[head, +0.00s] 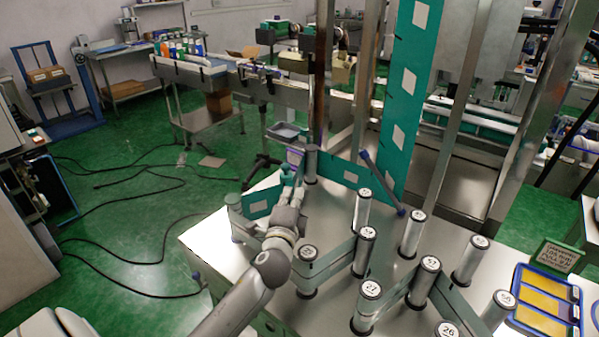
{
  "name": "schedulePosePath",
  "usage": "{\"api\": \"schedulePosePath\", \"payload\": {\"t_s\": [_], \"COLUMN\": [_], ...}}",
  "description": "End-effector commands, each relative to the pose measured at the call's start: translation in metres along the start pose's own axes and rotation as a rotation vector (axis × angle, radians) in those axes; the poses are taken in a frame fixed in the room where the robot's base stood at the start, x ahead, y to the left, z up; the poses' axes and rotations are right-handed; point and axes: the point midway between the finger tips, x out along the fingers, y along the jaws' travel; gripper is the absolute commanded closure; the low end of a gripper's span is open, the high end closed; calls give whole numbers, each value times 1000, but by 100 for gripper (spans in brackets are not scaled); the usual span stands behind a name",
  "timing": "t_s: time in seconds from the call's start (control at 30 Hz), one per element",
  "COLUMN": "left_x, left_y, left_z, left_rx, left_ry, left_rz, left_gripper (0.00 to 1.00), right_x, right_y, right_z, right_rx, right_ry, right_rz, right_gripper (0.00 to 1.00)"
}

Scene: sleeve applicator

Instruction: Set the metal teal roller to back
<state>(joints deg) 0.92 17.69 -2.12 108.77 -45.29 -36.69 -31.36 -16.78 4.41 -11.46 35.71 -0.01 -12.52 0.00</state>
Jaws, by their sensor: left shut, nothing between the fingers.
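Several upright metal rollers, such as the front one (367,308), stand on the steel machine table (215,243), with numbered white tops. A teal web (352,176) with pale labels runs beside the back rollers and rises up a tall teal strip (410,85). One metal roller (311,165) stands at the back, just right of my left gripper. I cannot tell which roller is the teal one. My left gripper (293,178) is shut and empty, over the back left part of the table, by the web. Its fingertips are small and partly unclear. My right gripper is not in view.
Steel uprights (448,135) stand behind the rollers. A slanted dark rod (383,183) leans near the web. A blue tray with yellow pads (545,305) and a sign (556,257) are at the right. The table's left corner is clear.

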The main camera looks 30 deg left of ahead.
Motion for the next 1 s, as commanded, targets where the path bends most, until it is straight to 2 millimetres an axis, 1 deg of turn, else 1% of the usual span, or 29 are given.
{"api": "schedulePosePath", "payload": {"t_s": [0.03,0.1,0.2,0.27,0.37,0.53,0.7,0.9,1.0], "left_x": [0,0,4,8,21,49,75,94,98], "left_y": [0,0,0,-1,-2,-2,-1,0,0], "left_z": [0,0,0,0,0,0,0,0,0], "left_rx": [0,0,0,1,1,1,0,1,0], "left_ry": [0,0,-1,-1,-1,-1,0,0,0], "left_rz": [0,0,0,-1,-1,-1,0,0,1], "left_gripper": [100,100,100,100,100,100,100,100,100], "right_x": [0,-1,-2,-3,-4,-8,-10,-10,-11], "right_y": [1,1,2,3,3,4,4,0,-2], "right_z": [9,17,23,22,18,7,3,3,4], "right_rx": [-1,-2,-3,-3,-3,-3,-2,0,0], "right_ry": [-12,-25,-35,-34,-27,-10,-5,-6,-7], "right_rz": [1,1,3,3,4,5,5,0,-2], "right_gripper": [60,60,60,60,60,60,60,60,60]}}
